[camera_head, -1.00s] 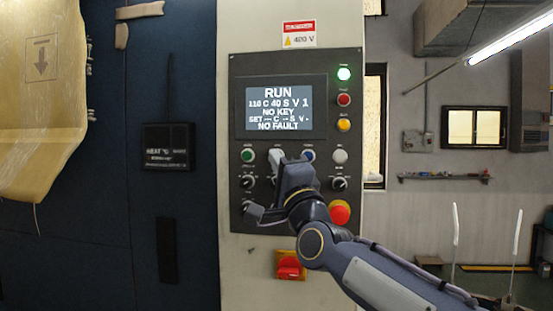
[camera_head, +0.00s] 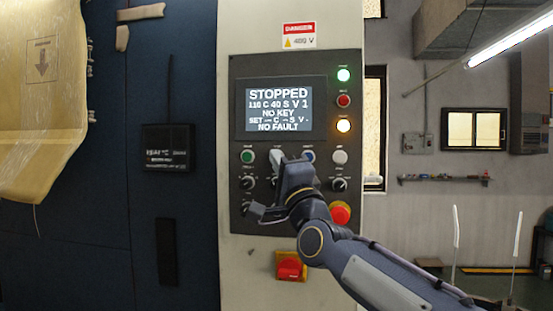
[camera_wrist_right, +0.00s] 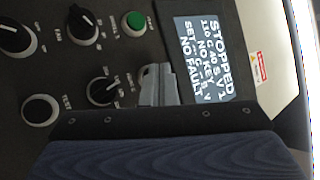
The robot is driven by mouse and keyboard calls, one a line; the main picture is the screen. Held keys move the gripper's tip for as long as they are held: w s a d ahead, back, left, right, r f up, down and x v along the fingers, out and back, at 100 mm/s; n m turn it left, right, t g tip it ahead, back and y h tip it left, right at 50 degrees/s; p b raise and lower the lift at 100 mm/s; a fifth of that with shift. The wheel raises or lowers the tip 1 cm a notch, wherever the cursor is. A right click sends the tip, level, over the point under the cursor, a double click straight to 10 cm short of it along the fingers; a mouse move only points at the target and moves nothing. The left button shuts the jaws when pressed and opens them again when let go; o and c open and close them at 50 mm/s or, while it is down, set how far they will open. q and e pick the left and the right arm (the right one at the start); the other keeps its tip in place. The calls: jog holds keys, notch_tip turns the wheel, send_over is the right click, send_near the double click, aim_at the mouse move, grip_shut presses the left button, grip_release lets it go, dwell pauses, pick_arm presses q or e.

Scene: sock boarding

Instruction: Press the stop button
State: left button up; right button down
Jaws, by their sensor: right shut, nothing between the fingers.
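The dark control panel (camera_head: 322,70) stands in front of me, and its screen (camera_head: 278,103) reads STOPPED, 110 C 40 S V 1, NO KEY, NO FAULT. The same screen shows sideways in the right wrist view (camera_wrist_right: 206,57). My right gripper (camera_head: 277,159) is shut and empty, with its fingertips at the button row just below the screen, beside the green button (camera_head: 248,156). In the right wrist view the grey fingers (camera_wrist_right: 157,85) cover the spot beside the green button (camera_wrist_right: 133,22). No stop button shows there, and contact cannot be told. My left gripper is out of view.
A blue button (camera_head: 308,155) and a white button (camera_head: 340,157) are right of the fingers. Black knobs (camera_head: 339,184) sit below. A large red mushroom button (camera_head: 340,213) is beside my forearm. A red switch (camera_head: 290,268) is lower down. The amber lamp (camera_head: 343,125) glows.

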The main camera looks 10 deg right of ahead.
jog(key=shift+s, duration=0.1)
dwell(0.3)
jog(key=shift+s+a, duration=0.3)
jog(key=shift+s, duration=0.35)
jog(key=s, duration=0.1)
jog(key=s+a, duration=0.1)
jog(key=s, duration=0.1)
jog(key=s+a, duration=0.1)
jog(key=shift+s, duration=0.3)
jog(key=shift+f, duration=0.1)
dwell(0.5)
